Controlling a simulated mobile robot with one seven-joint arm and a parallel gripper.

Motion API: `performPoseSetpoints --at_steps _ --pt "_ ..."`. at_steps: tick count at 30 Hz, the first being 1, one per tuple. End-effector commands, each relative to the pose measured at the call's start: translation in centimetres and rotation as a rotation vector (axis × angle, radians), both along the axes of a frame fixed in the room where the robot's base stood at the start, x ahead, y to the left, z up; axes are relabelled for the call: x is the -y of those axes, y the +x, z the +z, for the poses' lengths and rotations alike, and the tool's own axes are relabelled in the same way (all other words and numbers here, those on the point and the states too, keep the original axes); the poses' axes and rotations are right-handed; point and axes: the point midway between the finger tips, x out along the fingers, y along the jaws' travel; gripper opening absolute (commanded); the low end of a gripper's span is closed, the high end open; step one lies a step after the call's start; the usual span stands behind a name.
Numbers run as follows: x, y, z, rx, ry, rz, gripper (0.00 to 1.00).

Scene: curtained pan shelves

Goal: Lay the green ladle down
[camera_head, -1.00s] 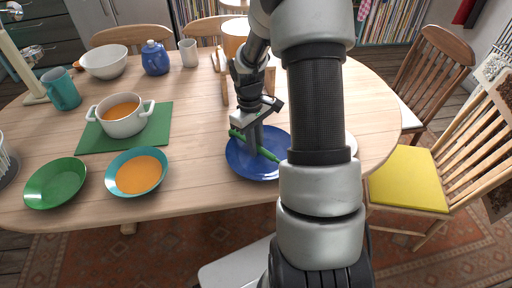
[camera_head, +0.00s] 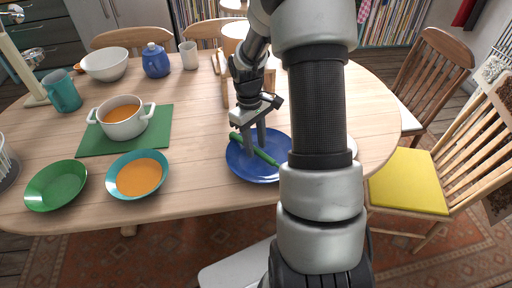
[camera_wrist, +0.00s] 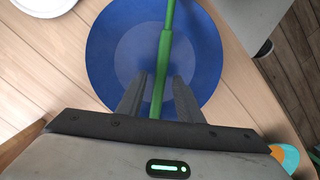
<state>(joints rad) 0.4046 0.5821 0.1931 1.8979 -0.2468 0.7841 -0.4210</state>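The green ladle (camera_head: 268,157) lies across the blue plate (camera_head: 238,166), with one end at the plate's upper left rim. In the wrist view the ladle (camera_wrist: 164,52) runs up over the plate (camera_wrist: 112,48) and out of the top of the picture, so its far end is not seen there. My gripper (camera_head: 255,148) is just over the plate with its fingers apart. In the wrist view my gripper (camera_wrist: 159,88) has one finger on each side of the green handle, with a gap on both sides.
A cream pot (camera_head: 124,128) of orange soup stands on a green mat (camera_head: 90,145) at the left. A teal bowl (camera_head: 122,188) with orange soup and a green bowl (camera_head: 56,186) are near the table's front edge. A wooden stand is behind my gripper.

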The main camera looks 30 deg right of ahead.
Motion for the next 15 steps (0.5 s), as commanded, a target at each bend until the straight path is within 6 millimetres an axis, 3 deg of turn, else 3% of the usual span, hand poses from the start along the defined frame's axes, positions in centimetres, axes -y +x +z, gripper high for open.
performPoseSetpoints --at_steps 1,6,15 --pt "0.0 0.3 1.5 0.005 -0.001 -0.001 0.33" --pt "-0.2 0.7 5.3 0.005 -0.001 0.0 0.33" --pt "-0.4 1.1 9.3 0.002 0.0 -0.001 0.33"
